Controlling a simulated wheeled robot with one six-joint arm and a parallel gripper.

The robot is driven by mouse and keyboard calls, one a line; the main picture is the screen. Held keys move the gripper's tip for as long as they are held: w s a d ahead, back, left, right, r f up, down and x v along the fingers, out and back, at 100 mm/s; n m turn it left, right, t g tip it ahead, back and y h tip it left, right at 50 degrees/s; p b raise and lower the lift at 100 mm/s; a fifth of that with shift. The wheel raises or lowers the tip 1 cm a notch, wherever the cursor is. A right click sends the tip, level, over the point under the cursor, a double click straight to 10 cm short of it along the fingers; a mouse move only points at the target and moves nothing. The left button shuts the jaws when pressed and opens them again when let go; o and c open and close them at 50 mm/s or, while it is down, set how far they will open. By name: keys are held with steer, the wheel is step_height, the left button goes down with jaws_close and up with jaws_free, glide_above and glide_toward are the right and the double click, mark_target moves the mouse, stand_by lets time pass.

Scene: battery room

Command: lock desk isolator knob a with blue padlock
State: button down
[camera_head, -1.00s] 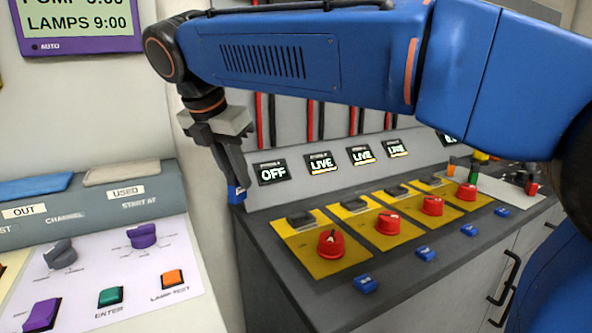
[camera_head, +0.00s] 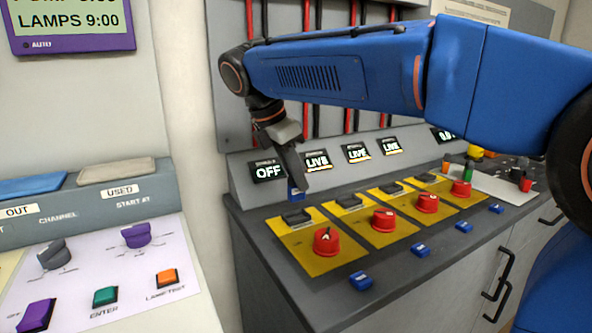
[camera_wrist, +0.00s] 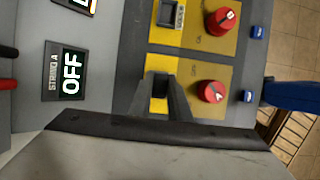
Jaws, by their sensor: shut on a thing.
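Isolator knob a (camera_head: 326,241) is the nearest red knob, on a yellow plate (camera_head: 283,237) at the desk's left end. It also shows in the wrist view (camera_wrist: 210,91), marked A. The display above it (camera_head: 268,172) reads OFF. My gripper (camera_head: 293,180) is shut on a small blue padlock (camera_head: 296,194), pointing down. The padlock is just above or behind the black block (camera_head: 297,217) at the plate's back; I cannot tell whether they touch. In the wrist view my gripper's fingers (camera_wrist: 168,98) reach over that block, and the padlock is hidden.
Several more red knobs on yellow plates run to the right, the nearest neighbour (camera_head: 384,219) close by. Displays there read LIVE. Blue tags (camera_head: 361,281) lie along the desk front. A sloped console (camera_head: 120,205) stands at left. Red and black cables hang behind my arm.

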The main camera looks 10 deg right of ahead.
mark_target(298, 200)
steer(key=shift+f, duration=1.95)
steer(key=shift+f, duration=0.55)
steer(key=c, duration=1.9)
jaws_free()
steer(key=shift+c, duration=0.2)
steer(key=v, duration=1.1)
